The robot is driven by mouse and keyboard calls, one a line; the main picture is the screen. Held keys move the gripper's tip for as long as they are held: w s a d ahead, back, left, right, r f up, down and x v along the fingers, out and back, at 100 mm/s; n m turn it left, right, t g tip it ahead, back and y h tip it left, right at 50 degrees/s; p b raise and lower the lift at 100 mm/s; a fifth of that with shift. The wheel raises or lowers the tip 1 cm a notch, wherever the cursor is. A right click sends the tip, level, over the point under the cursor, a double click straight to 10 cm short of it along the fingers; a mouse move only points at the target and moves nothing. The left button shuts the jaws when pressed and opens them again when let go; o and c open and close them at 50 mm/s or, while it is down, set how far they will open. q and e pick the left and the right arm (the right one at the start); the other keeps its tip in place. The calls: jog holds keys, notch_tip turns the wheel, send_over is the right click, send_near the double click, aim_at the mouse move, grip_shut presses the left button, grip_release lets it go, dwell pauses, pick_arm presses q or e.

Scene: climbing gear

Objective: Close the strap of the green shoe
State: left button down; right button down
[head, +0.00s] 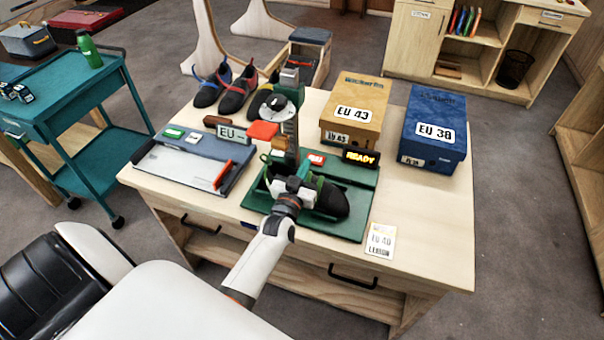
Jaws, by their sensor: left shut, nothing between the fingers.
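The green shoe (332,200), black with green trim, sits on a green board (362,180) on the wooden table. My left gripper (294,172) is over the heel-side part of the shoe, at its left. Its fingers look shut and hold nothing. The gripper and wrist cover much of the shoe's upper, so I cannot tell how the strap lies or whether the fingers touch it. My right gripper is out of view.
An upright post (290,128) with an orange block (263,131) stands just behind the gripper. A READY sign (361,158) is at the board's back. A grey-blue tray (195,160) lies left. Two shoe boxes, yellow (372,93) and blue (428,103), stand behind. The table's right front is mostly clear.

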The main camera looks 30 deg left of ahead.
pick_arm(q)
jog(key=shift+w+a+f+b, duration=0.15)
jog(key=shift+w+f+b, duration=0.3)
jog(key=shift+w, duration=0.15)
jog(key=shift+w+a+f+b, duration=0.15)
jog(key=shift+w+f+b, duration=0.3)
jog(key=shift+w, duration=0.1)
